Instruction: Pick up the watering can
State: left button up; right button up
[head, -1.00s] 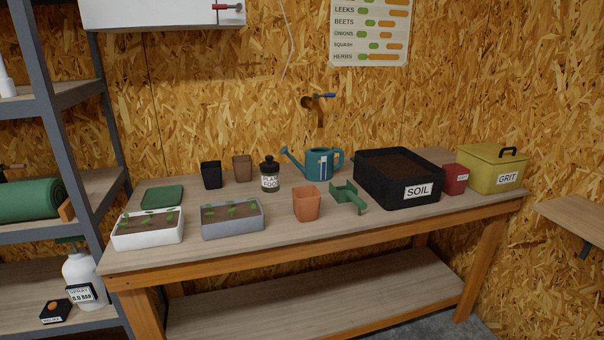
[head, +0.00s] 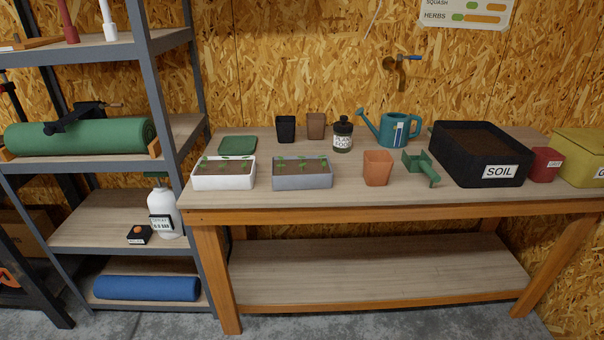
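A teal watering can (head: 394,130) stands upright towards the back of the plank bench (head: 350,190), right of the middle of the head view. Its spout points left and its handle is on the right, close to the black soil tub. It has a white and blue label on its side. Neither of my grippers is in view.
Around the can are a plant food bottle (head: 342,134), a terracotta pot (head: 377,168), a green scoop (head: 421,166) and a soil tub (head: 480,154). Seedling trays (head: 302,181) sit front left. A wall tap (head: 402,64) is above. Metal shelves (head: 155,95) stand left.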

aim_at(394, 127)
jog(key=i+l, duration=0.15)
jog(key=l, duration=0.25)
jog(key=i+l+z, duration=0.1)
jog(key=l, duration=0.35)
jog(key=i+l, duration=0.2)
jog(key=l, duration=0.2)
